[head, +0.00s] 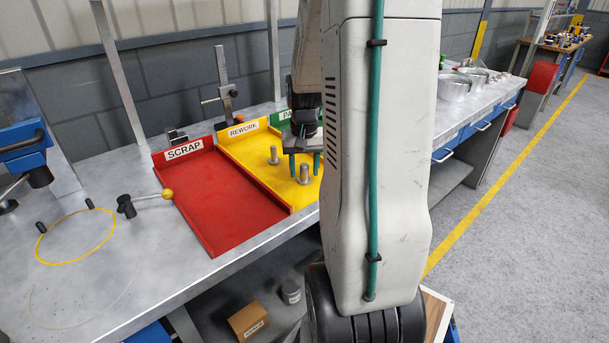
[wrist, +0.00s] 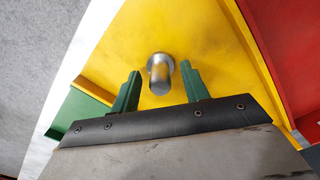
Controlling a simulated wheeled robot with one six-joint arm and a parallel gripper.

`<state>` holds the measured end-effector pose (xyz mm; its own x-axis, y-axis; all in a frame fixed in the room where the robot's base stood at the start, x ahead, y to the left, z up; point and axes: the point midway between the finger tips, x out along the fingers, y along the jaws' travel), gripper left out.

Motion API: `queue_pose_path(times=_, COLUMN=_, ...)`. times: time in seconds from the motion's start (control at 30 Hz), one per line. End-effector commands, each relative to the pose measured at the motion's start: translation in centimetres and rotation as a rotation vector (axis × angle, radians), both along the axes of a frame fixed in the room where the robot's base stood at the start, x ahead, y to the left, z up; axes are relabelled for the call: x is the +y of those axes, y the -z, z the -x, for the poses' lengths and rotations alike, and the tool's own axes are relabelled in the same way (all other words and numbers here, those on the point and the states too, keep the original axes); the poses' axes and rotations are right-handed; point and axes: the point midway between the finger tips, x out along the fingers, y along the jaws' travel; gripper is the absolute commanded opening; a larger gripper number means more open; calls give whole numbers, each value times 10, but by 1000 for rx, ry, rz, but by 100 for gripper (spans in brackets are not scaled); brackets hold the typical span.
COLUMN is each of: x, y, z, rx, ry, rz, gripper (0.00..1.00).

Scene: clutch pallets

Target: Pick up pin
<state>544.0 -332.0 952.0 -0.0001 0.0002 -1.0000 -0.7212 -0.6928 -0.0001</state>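A grey metal pin (head: 304,175) with a wider flange at its base stands upright in the yellow REWORK tray (head: 262,172). A second grey pin (head: 274,156) stands further back in the same tray. My gripper (head: 304,162) is over the yellow tray with its green fingers pointing down. In the wrist view my gripper (wrist: 159,78) is open, with one finger on each side of a pin (wrist: 160,80). Clear gaps show between the pin and both fingers. The wrist view shows only one pin; the other is out of that view.
The red SCRAP tray (head: 222,200) is beside the yellow tray and looks empty. A green tray (head: 281,117) adjoins on the other side, mostly hidden by my arm. A yellow-knobbed lever (head: 150,198) stands left of the red tray. Low walls divide the trays.

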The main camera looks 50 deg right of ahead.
Motion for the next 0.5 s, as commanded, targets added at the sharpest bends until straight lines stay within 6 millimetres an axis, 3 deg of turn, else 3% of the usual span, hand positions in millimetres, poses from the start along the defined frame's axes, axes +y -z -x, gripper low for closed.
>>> queue_pose_path(times=0.03, x=0, y=0, z=0, rx=0, ry=0, rz=0, gripper=31)
queue_pose_path(times=0.13, x=0, y=0, z=0, rx=0, ry=0, rz=0, gripper=3)
queue_pose_path(times=0.17, x=0, y=0, z=0, rx=0, ry=0, rz=0, gripper=0)
queue_pose_path(times=0.5, x=0, y=-2, z=0, rx=-1, ry=0, rz=1, gripper=0)
